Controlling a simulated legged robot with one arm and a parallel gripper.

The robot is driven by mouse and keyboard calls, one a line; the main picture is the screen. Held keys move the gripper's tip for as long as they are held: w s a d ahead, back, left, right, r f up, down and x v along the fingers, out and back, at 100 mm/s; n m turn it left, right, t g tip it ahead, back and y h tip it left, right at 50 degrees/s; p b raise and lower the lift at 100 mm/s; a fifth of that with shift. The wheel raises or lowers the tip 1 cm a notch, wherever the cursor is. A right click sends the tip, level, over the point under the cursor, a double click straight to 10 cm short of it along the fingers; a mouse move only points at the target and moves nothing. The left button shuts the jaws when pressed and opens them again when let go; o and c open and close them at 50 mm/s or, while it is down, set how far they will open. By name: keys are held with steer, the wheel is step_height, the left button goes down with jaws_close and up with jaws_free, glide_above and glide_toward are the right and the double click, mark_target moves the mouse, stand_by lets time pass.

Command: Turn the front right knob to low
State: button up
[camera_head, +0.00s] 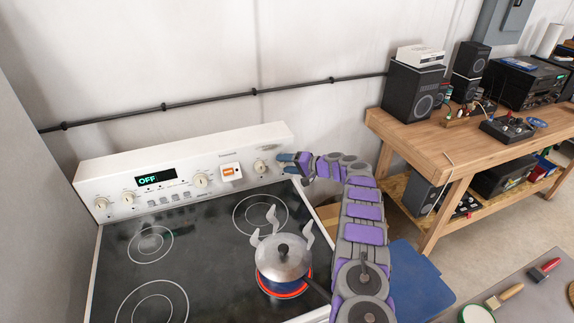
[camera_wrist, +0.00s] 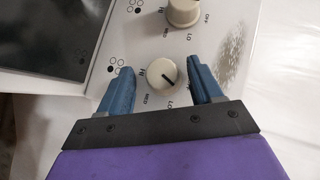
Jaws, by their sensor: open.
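A cream knob (camera_wrist: 163,77) sits between the two blue fingers of my gripper (camera_wrist: 160,67) in the wrist view. A gap shows on both sides of it. The knob's dark mark points to the lower right of that picture; HI, MED and LO labels are printed around it. A second cream knob (camera_wrist: 183,12) lies above it. In the head view my gripper (camera_head: 279,162) is open at the right end of the white stove panel (camera_head: 225,150), beside a knob (camera_head: 260,167). The burner icons are too small to read surely.
A lidded pot (camera_head: 284,258) stands on a red-glowing burner at the front right of the black cooktop (camera_head: 200,245), close to my arm. A wooden workbench (camera_head: 445,135) with speakers stands at the right. A dark rail (camera_head: 220,97) runs along the wall behind.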

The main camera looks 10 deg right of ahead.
steer(key=shift+c, duration=0.4)
steer(key=c, duration=1)
steer(key=shift+d+f+b, duration=0.1)
steer(key=shift+f+b, duration=0.1)
steer(key=shift+b, duration=0.2)
steer(key=m+y+b, duration=0.1)
steer(key=y+b, duration=0.1)
steer(key=b, duration=0.1)
steer(key=shift+f+m+t, duration=0.3)
steer(key=shift+m, duration=0.1)
steer(key=shift+m+t+y+b, duration=0.7)
steer(key=shift+m+y+b, duration=0.4)
steer(key=shift+b, duration=0.55)
steer(key=shift+r, duration=0.1)
